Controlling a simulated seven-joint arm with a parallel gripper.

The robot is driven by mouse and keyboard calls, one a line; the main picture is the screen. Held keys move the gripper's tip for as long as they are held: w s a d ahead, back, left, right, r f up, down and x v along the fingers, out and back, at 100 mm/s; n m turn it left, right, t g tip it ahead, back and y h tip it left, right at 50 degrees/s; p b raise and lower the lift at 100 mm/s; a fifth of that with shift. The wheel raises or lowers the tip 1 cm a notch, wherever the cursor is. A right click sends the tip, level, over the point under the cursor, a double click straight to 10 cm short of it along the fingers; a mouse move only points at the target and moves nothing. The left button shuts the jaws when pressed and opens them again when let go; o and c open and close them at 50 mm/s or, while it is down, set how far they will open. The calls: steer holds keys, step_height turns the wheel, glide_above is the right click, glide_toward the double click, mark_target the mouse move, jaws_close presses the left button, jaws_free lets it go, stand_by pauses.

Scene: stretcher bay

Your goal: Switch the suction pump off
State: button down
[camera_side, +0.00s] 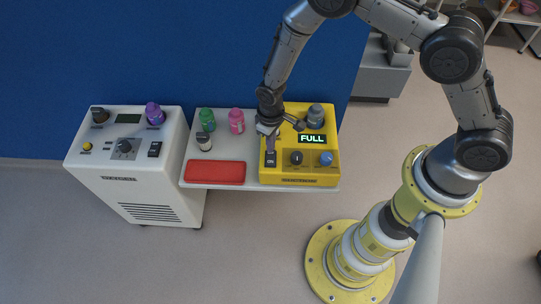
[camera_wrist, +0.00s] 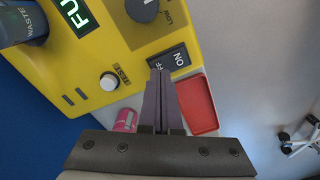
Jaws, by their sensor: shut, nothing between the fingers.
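The yellow suction pump (camera_side: 310,172) stands at the right end of the shelf, with a lit FULL display (camera_side: 312,139). Its black rocker switch (camera_side: 270,159) is at the front left and also shows in the wrist view (camera_wrist: 174,60), with ON readable and the OFF end partly covered by my fingertips. My gripper (camera_side: 269,147) is shut and empty, pointing down at the switch's OFF end; it also shows in the wrist view (camera_wrist: 160,76). I cannot tell whether the tips touch the switch, or which way the rocker is tipped.
On the pump are a black knob (camera_side: 296,157), a blue knob (camera_side: 326,158), a waste jar (camera_side: 315,116) and a white TEST button (camera_wrist: 109,81). A red case (camera_side: 215,172), green bottle (camera_side: 207,119) and pink bottle (camera_side: 237,120) are left. A white cabinet (camera_side: 150,190) has its own switch (camera_side: 154,149).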

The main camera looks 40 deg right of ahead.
steer(key=shift+f, duration=0.9)
stand_by(0.3)
steer(key=shift+r, duration=3.55)
